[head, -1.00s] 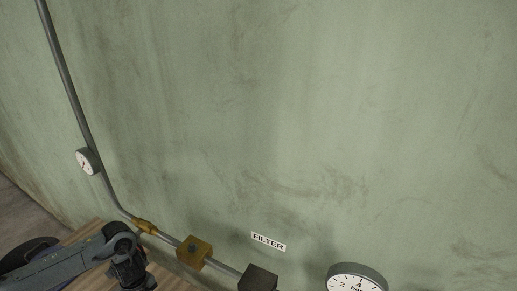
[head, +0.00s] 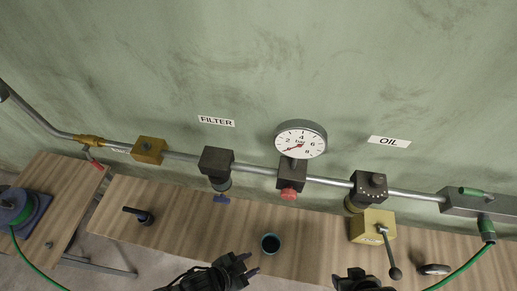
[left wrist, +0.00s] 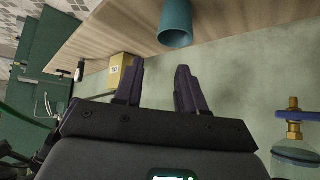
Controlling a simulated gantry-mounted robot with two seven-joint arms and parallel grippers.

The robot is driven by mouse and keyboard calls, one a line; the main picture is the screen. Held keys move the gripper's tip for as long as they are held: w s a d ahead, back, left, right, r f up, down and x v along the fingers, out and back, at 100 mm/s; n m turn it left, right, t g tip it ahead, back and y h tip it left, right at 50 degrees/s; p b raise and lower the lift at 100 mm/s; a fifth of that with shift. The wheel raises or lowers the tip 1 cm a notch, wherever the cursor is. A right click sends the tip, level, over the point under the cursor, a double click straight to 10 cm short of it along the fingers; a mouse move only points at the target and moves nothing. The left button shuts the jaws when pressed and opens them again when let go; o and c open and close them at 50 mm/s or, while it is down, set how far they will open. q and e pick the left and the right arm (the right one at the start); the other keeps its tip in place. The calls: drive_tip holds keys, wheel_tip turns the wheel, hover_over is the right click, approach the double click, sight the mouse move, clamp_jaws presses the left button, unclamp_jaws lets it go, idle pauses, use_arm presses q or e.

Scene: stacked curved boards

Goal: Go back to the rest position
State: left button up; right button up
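My left gripper (head: 252,265) is at the bottom middle of the head view, in front of the wooden bench. In the left wrist view my left gripper (left wrist: 162,72) has its two dark fingers apart, with only wall between them. My right gripper (head: 360,280) is only partly in view at the bottom edge of the head view, right of the left one. Its fingers are not clear.
A wooden bench (head: 180,222) runs along the wall, with a dark round cup (head: 270,243) on it. Above it a pipe carries a filter block (head: 216,161), a gauge (head: 301,139) and an oil unit (head: 369,188). A yellow block with a lever (head: 372,226) stands at right.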

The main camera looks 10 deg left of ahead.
use_arm(q)
drive_tip(key=a+r+n+y, duration=0.3)
drive_tip(key=a+n, duration=0.1)
drive_tip(key=a, duration=0.4)
drive_tip(key=a+r+n+y, duration=0.3)
drive_tip(key=a+n, duration=0.2)
drive_tip(key=a, duration=0.4)
wheel_tip(320, 180, up, 15)
drive_tip(key=s+g+p, duration=0.1)
drive_tip(key=p, duration=1.5)
drive_tip(key=shift+s+g, duration=0.25)
drive_tip(key=shift+g, duration=0.15)
